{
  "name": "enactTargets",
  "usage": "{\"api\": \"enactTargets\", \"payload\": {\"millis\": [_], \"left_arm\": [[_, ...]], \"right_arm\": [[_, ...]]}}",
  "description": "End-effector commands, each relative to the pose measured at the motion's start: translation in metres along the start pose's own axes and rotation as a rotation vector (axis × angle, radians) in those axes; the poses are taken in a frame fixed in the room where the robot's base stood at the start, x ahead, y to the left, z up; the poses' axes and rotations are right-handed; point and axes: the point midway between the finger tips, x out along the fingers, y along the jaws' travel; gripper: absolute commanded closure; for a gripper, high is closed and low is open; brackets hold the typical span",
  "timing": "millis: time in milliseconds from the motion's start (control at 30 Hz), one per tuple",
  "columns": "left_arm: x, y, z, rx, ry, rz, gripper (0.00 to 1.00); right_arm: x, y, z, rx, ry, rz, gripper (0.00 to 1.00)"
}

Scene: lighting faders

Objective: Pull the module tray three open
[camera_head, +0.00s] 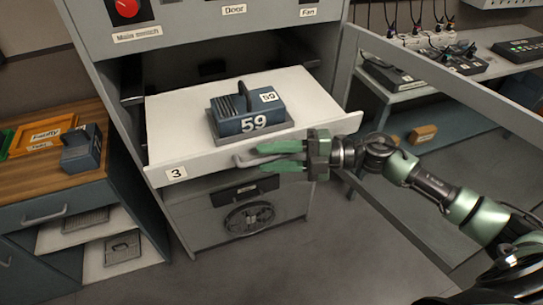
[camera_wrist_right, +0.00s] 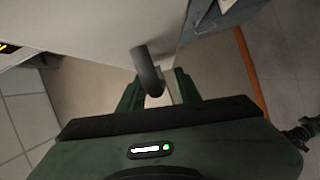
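The module tray three (camera_head: 165,147) is a white drawer with a "3" label on its front, and it stands pulled out of the cabinet. A blue module marked 59 (camera_head: 236,124) sits on it. The tray's grey handle (camera_head: 243,161) runs along the front and is partly hidden by my right gripper. My right gripper (camera_head: 281,156) is at the handle's right part, its green fingers apart. In the right wrist view the handle (camera_wrist_right: 147,70) comes down between the open fingers (camera_wrist_right: 158,95), with a gap showing beside it. My left gripper is not in view.
An open cabinet door (camera_head: 440,82) stands to the right, behind my right arm. A wooden-topped cabinet with an orange "Faulty" tray (camera_head: 38,138) and another blue module (camera_head: 82,150) is at left. A shelf with cables and devices is at the back right. The floor in front is clear.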

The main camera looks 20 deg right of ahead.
Motion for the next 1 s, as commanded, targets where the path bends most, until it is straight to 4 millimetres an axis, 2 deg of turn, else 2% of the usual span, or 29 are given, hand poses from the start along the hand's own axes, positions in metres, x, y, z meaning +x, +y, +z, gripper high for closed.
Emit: {"api": "enactTargets", "payload": {"millis": [333,467,700,833,1000], "left_arm": [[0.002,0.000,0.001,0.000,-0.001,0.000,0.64],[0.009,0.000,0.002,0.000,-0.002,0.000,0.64],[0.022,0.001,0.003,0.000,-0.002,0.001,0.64],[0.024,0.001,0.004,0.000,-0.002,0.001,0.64],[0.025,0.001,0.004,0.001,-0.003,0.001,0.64]], "right_arm": [[-0.004,-0.001,0.000,0.002,-0.001,-0.001,0.67],[-0.020,-0.004,0.001,0.003,-0.003,-0.003,0.67],[-0.061,-0.004,0.001,0.002,-0.003,-0.004,0.67],[-0.074,-0.003,0.001,0.003,-0.001,-0.003,0.67],[-0.079,0.000,0.000,0.000,0.000,0.001,0.67]]}}
